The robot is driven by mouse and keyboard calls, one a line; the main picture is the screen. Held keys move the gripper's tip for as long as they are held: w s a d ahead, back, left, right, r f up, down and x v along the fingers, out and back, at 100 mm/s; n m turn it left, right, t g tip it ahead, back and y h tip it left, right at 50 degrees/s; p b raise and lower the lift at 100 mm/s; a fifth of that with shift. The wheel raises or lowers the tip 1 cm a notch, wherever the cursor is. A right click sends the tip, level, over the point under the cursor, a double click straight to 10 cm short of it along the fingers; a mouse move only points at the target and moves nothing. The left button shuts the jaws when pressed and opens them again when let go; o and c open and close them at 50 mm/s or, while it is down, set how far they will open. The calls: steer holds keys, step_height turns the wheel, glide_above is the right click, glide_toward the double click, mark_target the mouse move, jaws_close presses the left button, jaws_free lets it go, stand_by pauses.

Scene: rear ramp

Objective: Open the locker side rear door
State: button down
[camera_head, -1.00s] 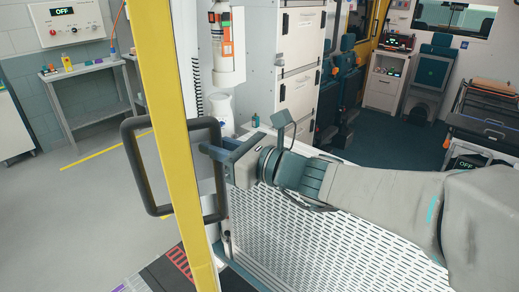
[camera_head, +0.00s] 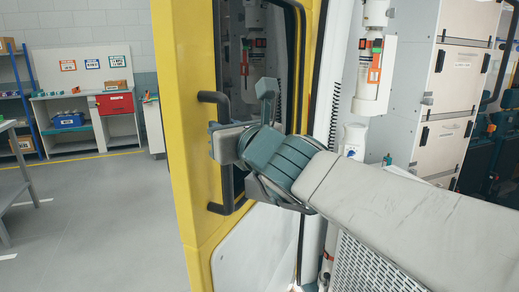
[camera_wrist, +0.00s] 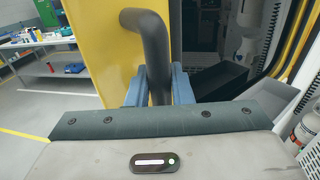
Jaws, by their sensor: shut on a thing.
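The yellow-edged rear door (camera_head: 190,200) stands at the middle left of the head view, with its inner face and dark window turned partly toward me. A dark grey bar handle (camera_head: 221,98) is fixed on it. My gripper (camera_head: 215,140) is at the handle's upright bar, and my wrist hides part of it. In the wrist view the two blue fingers of my gripper (camera_wrist: 160,85) sit on either side of the handle bar (camera_wrist: 157,50) and are shut on it. The yellow door panel (camera_wrist: 105,50) lies just behind the handle.
Grey floor (camera_head: 105,220) is clear left of the door. A workbench (camera_head: 85,120) stands far back left.

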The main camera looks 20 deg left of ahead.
steer(key=shift+a+b, duration=0.45)
steer(key=shift+a, duration=0.5)
steer(key=c, duration=1.3)
jaws_free()
steer(key=shift+c, duration=0.2)
steer(key=p+v, duration=0.2)
steer(key=v, duration=1.1)
steer(key=shift+s+d+p, duration=0.2)
steer(key=shift+d+p, duration=0.15)
steer(key=shift+p, duration=0.05)
